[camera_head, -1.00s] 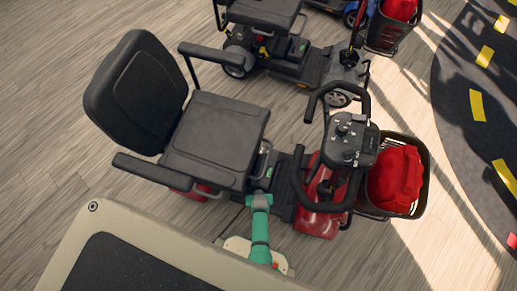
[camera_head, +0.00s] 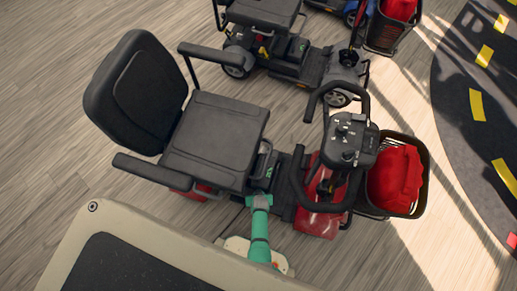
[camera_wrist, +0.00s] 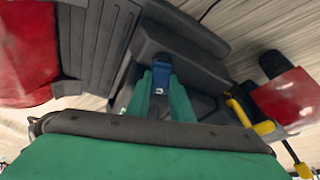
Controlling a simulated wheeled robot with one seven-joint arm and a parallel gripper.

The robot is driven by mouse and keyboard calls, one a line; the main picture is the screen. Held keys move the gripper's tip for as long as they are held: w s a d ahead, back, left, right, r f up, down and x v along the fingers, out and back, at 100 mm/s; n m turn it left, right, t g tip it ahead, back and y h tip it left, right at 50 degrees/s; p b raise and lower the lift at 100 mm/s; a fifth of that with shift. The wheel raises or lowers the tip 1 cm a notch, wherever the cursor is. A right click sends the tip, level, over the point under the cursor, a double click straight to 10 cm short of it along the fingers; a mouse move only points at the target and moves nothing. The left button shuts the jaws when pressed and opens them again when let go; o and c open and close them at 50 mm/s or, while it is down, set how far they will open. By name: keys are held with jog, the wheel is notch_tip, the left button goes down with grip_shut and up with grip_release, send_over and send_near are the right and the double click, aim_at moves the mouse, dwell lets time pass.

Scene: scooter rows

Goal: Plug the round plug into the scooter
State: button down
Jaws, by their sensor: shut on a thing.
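The scooter (camera_head: 215,135) has a black seat, red body panels and a front basket. It stands just beyond my base in the head view, and its dark underside fills the top of the wrist view (camera_wrist: 185,35). My green gripper (camera_wrist: 160,88) reaches in low beside the scooter, near the seat's front edge; it is small in the head view (camera_head: 260,200). Its two fingers are shut on a blue piece, which I take to be the round plug (camera_wrist: 160,77). The plug's far end is against or close to a dark housing; I cannot tell whether it is inserted. The socket is hidden.
A red bag (camera_head: 395,180) sits in the scooter's basket (camera_head: 424,165). A second scooter (camera_head: 290,50) stands behind. A yellow part (camera_wrist: 240,112) is right of the fingers in the wrist view. Wooden floor (camera_head: 60,60) is free at the left.

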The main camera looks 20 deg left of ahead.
jog(key=shift+f, duration=0.15)
jog(key=c, duration=1.5)
grip_release()
jog(key=shift+v, duration=5.4)
jog(key=s+d+r+m+t, duration=0.1)
jog(key=s+d+r+t, duration=0.1)
jog(key=r, duration=1.4)
jog(key=s+d+r+m+t+h, duration=0.1)
jog(key=s+d+r+m+t, duration=0.1)
jog(key=r, duration=1.5)
jog(key=s+d+r+m+t, duration=0.2)
jog(key=s+d+r+t, duration=0.2)
jog(key=r, duration=1.3)
jog(key=shift+s+d+r+t+h, duration=0.1)
jog(key=shift+s+d+t+h, duration=0.2)
jog(key=shift+t, duration=0.55)
jog(key=shift+s+a+t+h, duration=0.1)
jog(key=shift+s+t, duration=0.25)
jog(key=shift+t, duration=0.5)
